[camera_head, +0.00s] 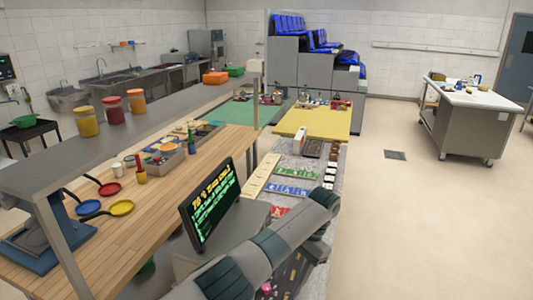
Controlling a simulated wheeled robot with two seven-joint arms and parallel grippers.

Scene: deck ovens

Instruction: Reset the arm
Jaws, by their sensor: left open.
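My left arm (285,235) comes in from the bottom left and bends over the near end of the grey speckled counter (318,180). My left gripper (290,277) is low at the bottom of the view, small and partly hidden by my own arm links. It is open, and I see nothing held in it. It is above or beside small coloured items on a dark surface; I cannot tell its height. My right gripper is not in view.
A black screen with coloured text (210,205) stands close left of my arm. A wooden counter (135,235) holds red, blue and yellow pans. Coloured trays (288,188) lie ahead on the speckled counter.

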